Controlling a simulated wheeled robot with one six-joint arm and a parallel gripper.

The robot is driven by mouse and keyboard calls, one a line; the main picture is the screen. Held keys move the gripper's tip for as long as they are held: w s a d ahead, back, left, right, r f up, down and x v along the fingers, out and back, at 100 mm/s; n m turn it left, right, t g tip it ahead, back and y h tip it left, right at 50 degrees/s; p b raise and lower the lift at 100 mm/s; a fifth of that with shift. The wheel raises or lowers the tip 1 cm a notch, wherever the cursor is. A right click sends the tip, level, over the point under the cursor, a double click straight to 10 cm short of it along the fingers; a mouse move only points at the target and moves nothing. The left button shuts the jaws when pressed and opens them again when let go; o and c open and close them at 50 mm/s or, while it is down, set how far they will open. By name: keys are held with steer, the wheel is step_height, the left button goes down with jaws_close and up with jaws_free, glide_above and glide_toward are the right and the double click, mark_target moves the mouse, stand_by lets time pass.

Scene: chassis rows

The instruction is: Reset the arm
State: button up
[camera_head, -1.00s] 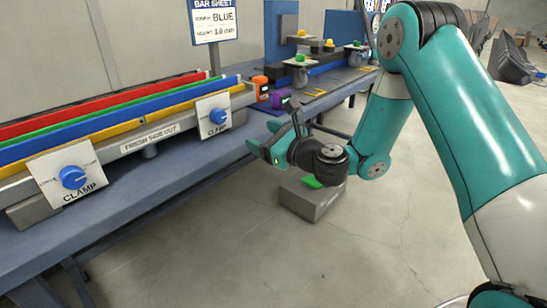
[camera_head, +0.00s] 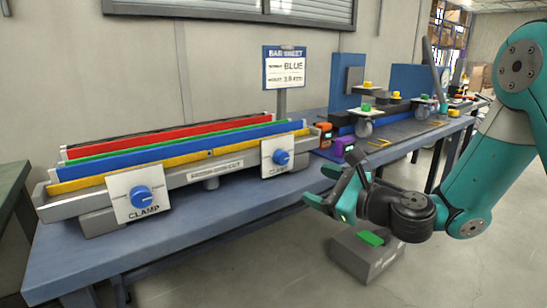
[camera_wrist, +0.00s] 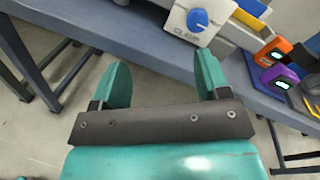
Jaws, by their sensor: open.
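My gripper (camera_head: 340,195) is open and empty. In the head view it hangs at the front edge of the blue workbench (camera_head: 200,254), to the right of the clamp fixture. In the wrist view my gripper (camera_wrist: 160,85) shows two teal fingers spread apart, with grey floor and the bench edge beyond them. My teal arm is bent at the right of the head view.
The fixture holds red, green, blue (camera_head: 190,149) and yellow bars, with two clamp knobs (camera_head: 141,197). A grey box (camera_head: 368,254) stands on the floor below my gripper.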

steer(key=s+a+r+n+g+y, duration=0.2)
steer(key=s+a+n+g, duration=0.6)
steer(key=n, duration=0.4)
steer(key=s+d+f+n+g+h, duration=0.15)
steer(key=s+d+n+h, duration=0.25)
steer(key=s+n, duration=0.5)
steer(key=s+d+n+g+h, duration=0.4)
steer(key=s+n, duration=0.3)
steer(key=s, duration=0.4)
step_height(320, 180, up, 21)
steer(key=h+p, duration=0.1)
steer(key=p, duration=2)
steer(key=shift+s+d+r, duration=0.15)
steer(key=shift+s+d, duration=0.25)
steer(key=shift+t, duration=0.25)
